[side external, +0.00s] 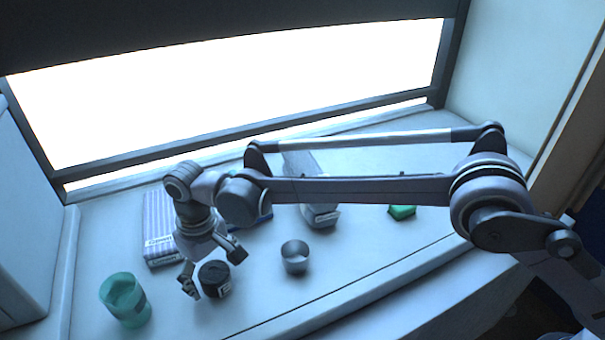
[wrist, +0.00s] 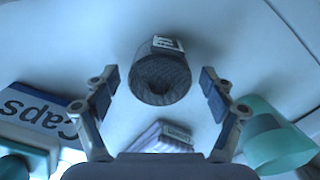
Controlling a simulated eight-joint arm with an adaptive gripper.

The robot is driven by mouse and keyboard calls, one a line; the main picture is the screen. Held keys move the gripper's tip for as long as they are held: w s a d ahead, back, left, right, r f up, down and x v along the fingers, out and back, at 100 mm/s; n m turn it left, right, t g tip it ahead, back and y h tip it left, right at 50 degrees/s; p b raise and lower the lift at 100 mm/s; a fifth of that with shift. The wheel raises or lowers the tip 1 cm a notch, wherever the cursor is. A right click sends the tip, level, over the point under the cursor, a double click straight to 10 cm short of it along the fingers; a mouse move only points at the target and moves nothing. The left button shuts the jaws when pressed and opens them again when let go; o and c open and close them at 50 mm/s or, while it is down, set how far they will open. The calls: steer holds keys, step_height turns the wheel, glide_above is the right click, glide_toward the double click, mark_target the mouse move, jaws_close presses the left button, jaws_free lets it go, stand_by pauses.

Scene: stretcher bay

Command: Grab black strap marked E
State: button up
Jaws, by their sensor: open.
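The black strap (side external: 214,277) is a short, dark roll on the white counter with a small white label; it also shows in the wrist view (wrist: 160,78), ahead of the jaws. The letter on the label is too small to read surely. My gripper (side external: 214,271) is open and points down over the roll, with one finger to each side in the side view. In the wrist view my gripper (wrist: 159,82) has its fingertips apart left and right of the roll, with clear gaps on both sides. Nothing is between the fingers in a grip.
A green cup (side external: 126,302) stands left of the strap and a metal cup (side external: 295,258) right of it. A striped box (side external: 160,222) lies behind. A box reading "Caps" (wrist: 38,112) shows in the wrist view. A green block (side external: 402,212) sits farther right.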

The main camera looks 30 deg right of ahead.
steer(key=shift+f, duration=0.25)
steer(key=c, duration=1.3)
